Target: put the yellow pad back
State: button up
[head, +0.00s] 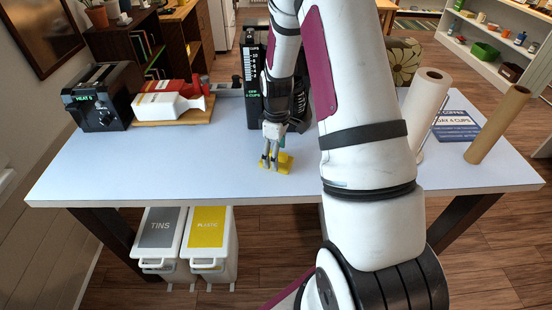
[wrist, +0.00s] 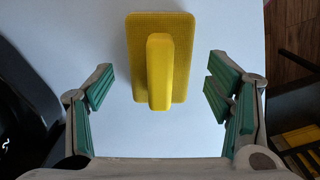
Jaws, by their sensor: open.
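In the wrist view my gripper (wrist: 162,95) is open, with green-lined fingers spread to the left and right of the handle. Nothing is between the fingers' pads except the handle's near end, apart from both.
A black coffee machine (head: 253,75) stands behind my gripper. A paper towel roll (head: 422,105), blue sign (head: 457,126) and brown tube (head: 497,125) are at the right. The front left is clear.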

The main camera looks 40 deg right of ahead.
notch_tip(320, 180, up, 9)
jog(key=shift+r+b, duration=0.1)
jog(key=shift+b, duration=0.4)
jog(key=s+a+r+m+t, duration=0.1)
jog(key=s+a+r+m, duration=0.1)
jog(key=s+a+r, duration=0.45)
jog(key=s+a+r+m+t, duration=0.15)
jog(key=a+r, duration=0.25)
jog(key=r, duration=0.6)
jog(key=s+a+r+m+t, duration=0.1)
jog(key=s+a+r, duration=0.2)
jog(key=s, duration=0.3)
jog(key=s+a+r+m+t, duration=0.2)
jog(key=s+a+r, duration=0.1)
jog(key=s, duration=0.3)
jog(key=shift+a, duration=0.8)
jog(key=shift+c, duration=0.3)
